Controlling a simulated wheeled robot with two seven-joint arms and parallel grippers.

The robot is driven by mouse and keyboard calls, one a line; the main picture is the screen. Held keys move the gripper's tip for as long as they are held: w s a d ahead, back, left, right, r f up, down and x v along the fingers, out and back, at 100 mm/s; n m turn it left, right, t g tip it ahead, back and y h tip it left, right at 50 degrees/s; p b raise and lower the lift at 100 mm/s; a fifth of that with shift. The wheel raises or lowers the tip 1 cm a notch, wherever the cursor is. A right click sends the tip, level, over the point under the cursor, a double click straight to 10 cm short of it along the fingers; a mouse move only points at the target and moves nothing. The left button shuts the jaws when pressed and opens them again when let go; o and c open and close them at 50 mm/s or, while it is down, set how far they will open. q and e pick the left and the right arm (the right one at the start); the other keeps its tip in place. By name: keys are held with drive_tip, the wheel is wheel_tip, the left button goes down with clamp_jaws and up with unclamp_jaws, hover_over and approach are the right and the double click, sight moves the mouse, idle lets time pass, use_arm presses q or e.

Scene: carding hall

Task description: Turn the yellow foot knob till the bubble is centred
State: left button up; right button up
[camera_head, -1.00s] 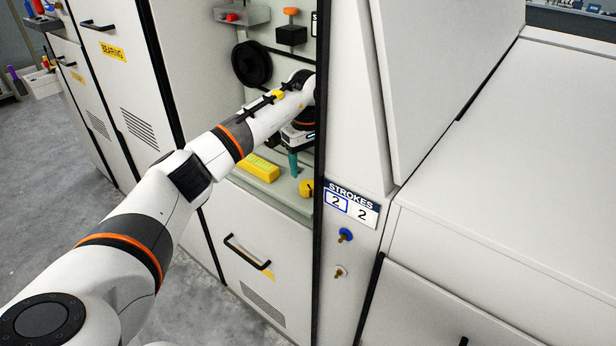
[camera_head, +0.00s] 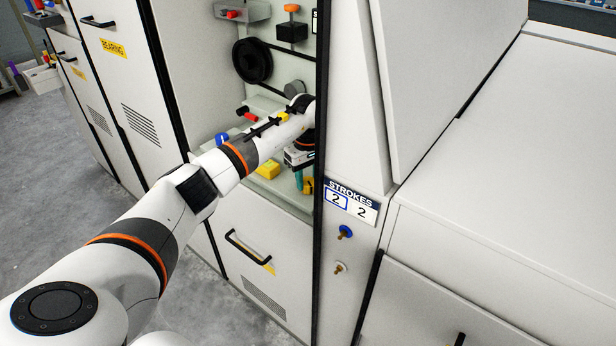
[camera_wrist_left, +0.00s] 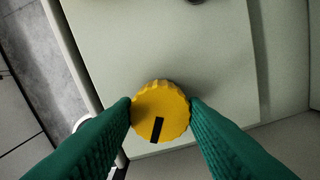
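The yellow foot knob (camera_wrist_left: 160,111) has a scalloped rim and a black mark on its face, pointing toward the bottom of the left wrist view. My left gripper (camera_wrist_left: 161,106) has its green fingers on both sides of the knob, seemingly touching its rim. In the head view the left gripper (camera_head: 299,181) is down inside the open cabinet at the knob (camera_head: 308,185), which is partly hidden. No bubble can be made out. My right gripper is not in view.
The cabinet's black-edged frame (camera_head: 319,130) stands close to the right of my left wrist. A black wheel (camera_head: 252,61), a red knob (camera_head: 247,115) and a blue knob (camera_head: 222,138) are inside. A STROKES sign (camera_head: 350,201) is on the panel at right.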

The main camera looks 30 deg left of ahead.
use_arm(q)
drive_tip(key=shift+n, duration=0.3)
drive_tip(key=n, duration=0.2)
drive_tip(key=shift+n, duration=0.3)
drive_tip(key=n, duration=0.3)
drive_tip(key=shift+n+b, duration=0.3)
drive_tip(key=shift+n, duration=0.1)
drive_tip(key=n, duration=0.3)
drive_tip(key=shift+n, duration=0.3)
drive_tip(key=n, duration=0.4)
drive_tip(key=shift+r+n+p, duration=0.1)
drive_tip(key=shift+n+p, duration=0.2)
drive_tip(key=n, duration=0.3)
drive_tip(key=shift+n, duration=0.3)
drive_tip(key=n+p, duration=0.1)
drive_tip(key=n, duration=0.2)
drive_tip(key=shift+n, duration=0.3)
drive_tip(key=n+p, duration=0.1)
drive_tip(key=n, duration=0.3)
drive_tip(key=shift+n+p, duration=0.55)
drive_tip(key=shift+n, duration=1.15)
